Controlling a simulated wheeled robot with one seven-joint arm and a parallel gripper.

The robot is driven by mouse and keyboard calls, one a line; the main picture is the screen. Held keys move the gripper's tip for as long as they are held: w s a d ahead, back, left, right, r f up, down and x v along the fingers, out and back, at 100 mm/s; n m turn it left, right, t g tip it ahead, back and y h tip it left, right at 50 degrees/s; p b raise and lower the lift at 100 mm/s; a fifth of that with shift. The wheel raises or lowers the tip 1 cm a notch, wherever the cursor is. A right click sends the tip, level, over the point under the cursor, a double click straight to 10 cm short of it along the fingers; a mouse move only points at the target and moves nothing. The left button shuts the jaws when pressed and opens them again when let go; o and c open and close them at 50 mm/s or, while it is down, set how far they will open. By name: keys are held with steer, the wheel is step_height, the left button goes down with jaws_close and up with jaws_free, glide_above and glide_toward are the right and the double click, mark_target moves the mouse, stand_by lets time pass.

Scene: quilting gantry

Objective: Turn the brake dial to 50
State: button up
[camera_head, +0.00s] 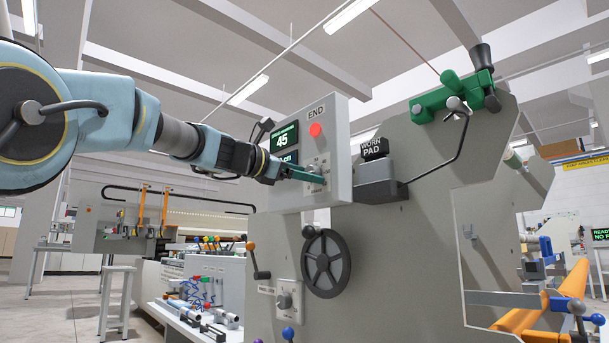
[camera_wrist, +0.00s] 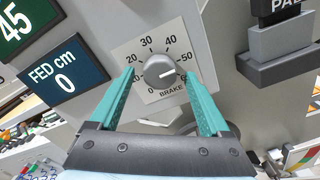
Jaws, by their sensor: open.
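The brake dial is a round grey knob (camera_wrist: 160,71) on a white scale plate marked BRAKE, with numbers including 20, 30, 40 and 50 around it. A light pointer mark on the knob appears to lie toward its right side, near the 50; its exact reading is hard to tell. My gripper (camera_wrist: 158,78) is open, its two teal fingers on either side of the knob with gaps. In the head view my gripper (camera_head: 307,177) is at the panel's lower part and partly hides the dial. A green-lit display (camera_head: 284,140) on the panel reads 45.
A blue display (camera_wrist: 65,80) reads FED cm 0. A red button (camera_head: 316,130) marked END sits above the dial. A grey box with a black WORN PAD block (camera_head: 374,148) juts out to the right. A dark handwheel (camera_head: 326,263) is below the panel.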

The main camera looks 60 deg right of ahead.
steer(key=b+v, duration=0.1)
steer(key=v, duration=0.9)
steer(key=shift+a, duration=0.35)
steer(key=shift+w, duration=0.1)
